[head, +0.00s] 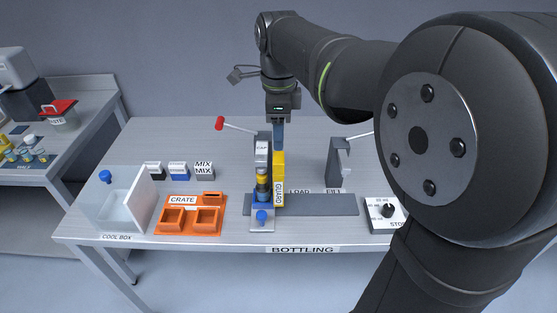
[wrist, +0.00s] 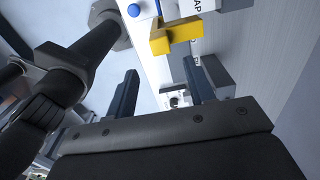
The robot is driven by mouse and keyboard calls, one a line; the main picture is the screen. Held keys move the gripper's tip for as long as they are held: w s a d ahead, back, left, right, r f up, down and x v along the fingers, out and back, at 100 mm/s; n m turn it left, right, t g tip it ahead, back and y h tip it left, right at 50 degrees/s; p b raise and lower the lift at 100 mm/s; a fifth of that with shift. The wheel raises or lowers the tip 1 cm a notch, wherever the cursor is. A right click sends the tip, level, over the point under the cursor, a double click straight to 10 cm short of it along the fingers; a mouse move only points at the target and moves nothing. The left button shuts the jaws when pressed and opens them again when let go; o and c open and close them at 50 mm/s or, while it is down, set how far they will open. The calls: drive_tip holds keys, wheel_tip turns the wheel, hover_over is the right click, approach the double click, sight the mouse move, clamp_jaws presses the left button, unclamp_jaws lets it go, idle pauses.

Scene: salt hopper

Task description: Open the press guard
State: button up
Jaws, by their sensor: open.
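The press guard (head: 280,180) is a yellow upright piece labelled GUARD, standing at the right side of the cap press (head: 262,150). The press is grey with a CAP label, and a dark bottle-like shape with a yellow band (head: 263,180) stands inside it. My gripper (head: 278,147) points down just above or behind the guard's top; the head view does not settle which. In the wrist view, a yellow angled part (wrist: 175,37) lies beyond my open fingers (wrist: 160,70). Nothing shows between them, and I see no contact with the guard.
A red-knobbed lever (head: 219,123) sticks out left of the press. An orange crate (head: 187,220) and a cool box (head: 118,205) stand to the left. A grey fill stand (head: 338,165) and a dial box (head: 386,212) are to the right. A dark strip (head: 325,205) lies bare.

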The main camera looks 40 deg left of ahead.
sight(279, 160)
wheel_tip(279, 160, down, 9)
drive_tip(key=shift+f, duration=0.1)
idle(0.3)
